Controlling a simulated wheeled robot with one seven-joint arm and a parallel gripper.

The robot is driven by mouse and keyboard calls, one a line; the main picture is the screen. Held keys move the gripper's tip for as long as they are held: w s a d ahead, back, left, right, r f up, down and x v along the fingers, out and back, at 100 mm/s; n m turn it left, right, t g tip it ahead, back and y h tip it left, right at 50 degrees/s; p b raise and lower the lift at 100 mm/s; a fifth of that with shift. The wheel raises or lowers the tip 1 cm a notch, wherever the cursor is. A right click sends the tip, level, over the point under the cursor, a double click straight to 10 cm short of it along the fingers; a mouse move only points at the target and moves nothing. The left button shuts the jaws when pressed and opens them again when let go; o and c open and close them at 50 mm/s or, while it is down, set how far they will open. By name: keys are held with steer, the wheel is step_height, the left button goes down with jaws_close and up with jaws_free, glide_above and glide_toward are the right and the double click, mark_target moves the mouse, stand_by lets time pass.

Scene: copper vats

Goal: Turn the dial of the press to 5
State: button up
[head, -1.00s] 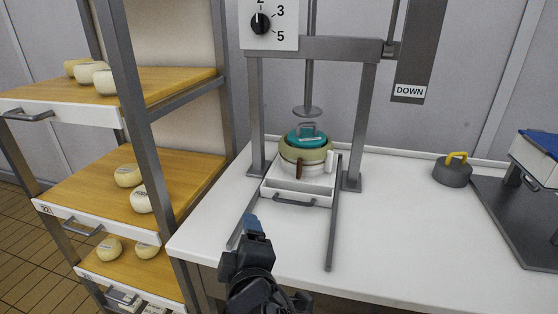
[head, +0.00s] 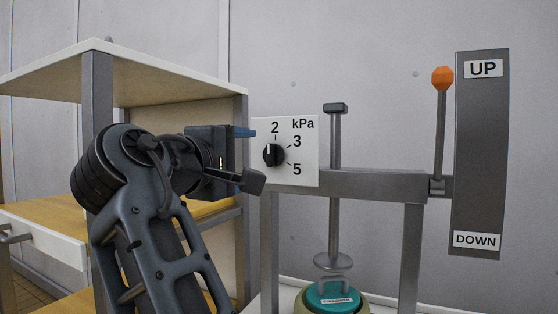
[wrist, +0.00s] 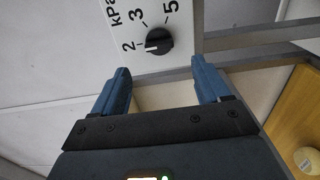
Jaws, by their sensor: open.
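The press dial (head: 273,155) is a round black knob on a white panel (head: 305,168) marked kPa, with 2, 3 and 5.
The press lever with an orange knob (head: 442,78) stands up beside the UP label on a grey plate (head: 480,155). A teal-lidded mould (head: 335,296) sits below the press plunger (head: 333,262). A shelf rack (head: 170,85) stands at left, close behind my arm.

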mark_target(269, 156)
steer(key=shift+p+x, duration=0.5)
steer(key=shift+x, duration=3.35)
steer(key=c, duration=1)
steer(key=shift+c, duration=0.2)
